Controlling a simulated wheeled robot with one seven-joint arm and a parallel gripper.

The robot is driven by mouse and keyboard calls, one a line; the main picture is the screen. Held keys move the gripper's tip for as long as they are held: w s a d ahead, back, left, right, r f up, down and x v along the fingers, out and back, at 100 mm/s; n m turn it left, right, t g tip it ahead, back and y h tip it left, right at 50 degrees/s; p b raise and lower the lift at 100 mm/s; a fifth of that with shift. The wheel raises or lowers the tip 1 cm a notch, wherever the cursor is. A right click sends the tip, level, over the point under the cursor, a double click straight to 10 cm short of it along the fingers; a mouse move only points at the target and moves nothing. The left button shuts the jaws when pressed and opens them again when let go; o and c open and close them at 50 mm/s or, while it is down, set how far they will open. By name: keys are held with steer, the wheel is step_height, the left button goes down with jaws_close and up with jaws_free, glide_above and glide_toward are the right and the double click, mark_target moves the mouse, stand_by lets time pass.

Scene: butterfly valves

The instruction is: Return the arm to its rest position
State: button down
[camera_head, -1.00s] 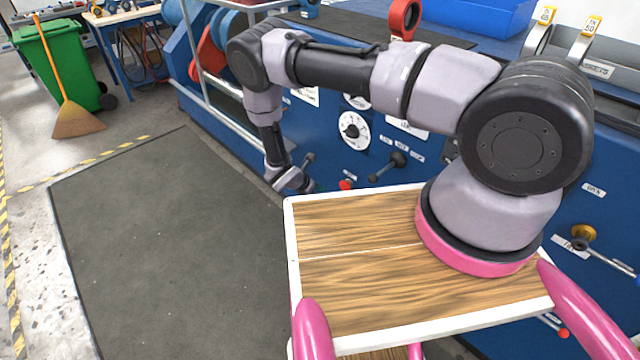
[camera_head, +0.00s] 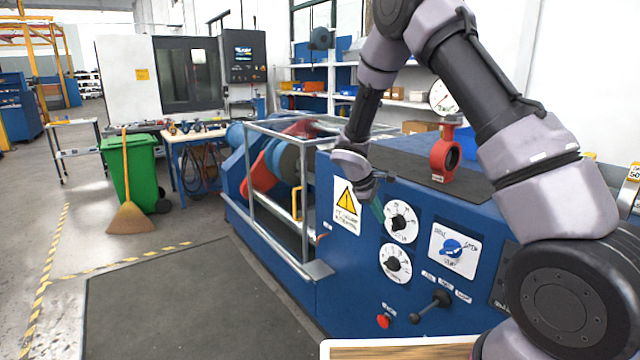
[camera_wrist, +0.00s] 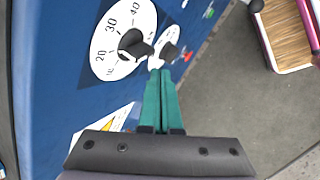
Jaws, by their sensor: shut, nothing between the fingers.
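My gripper (camera_head: 377,209) hangs at the end of my raised arm, in front of the blue machine's panel (camera_head: 350,285) in the head view. In the wrist view its two green fingers (camera_wrist: 162,75) lie side by side, shut and empty. Their tips appear near a white dial (camera_wrist: 122,38) with a black knob; I cannot tell the exact gap to the panel. A second dial (camera_wrist: 170,45) shows beyond the tips. In the head view the upper dial (camera_head: 401,221) and lower dial (camera_head: 395,263) are right of the gripper.
A red butterfly valve (camera_head: 446,153) with a gauge stands on the machine top. A black lever (camera_head: 430,305) and red button (camera_head: 384,321) stick out of the panel. A metal guard frame (camera_head: 270,190) is at left. The dark floor mat (camera_head: 190,305) is clear.

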steer(key=s+d+r+m+y, duration=0.1)
steer(key=s+d+r+m, duration=0.2)
steer(key=r, duration=0.4)
steer(key=s+d+r+m+y, duration=0.1)
steer(key=s+r+m, duration=0.1)
steer(key=s+r, duration=0.35)
steer(key=s+d+r+m+y, duration=0.1)
steer(key=s+d+r+m, duration=0.2)
steer(key=r, duration=0.6)
steer(key=s+r+m+t+y, duration=0.2)
steer(key=s+r, duration=0.3)
steer(key=s, duration=0.4)
steer(key=s+r+m+t+y, duration=0.2)
steer(key=s+r+m, duration=0.3)
steer(key=s, duration=0.4)
steer(key=shift+s+r+m+t, duration=0.3)
steer(key=shift+r+t, duration=0.1)
steer(key=shift+r, duration=0.15)
steer(key=shift+w, duration=0.1)
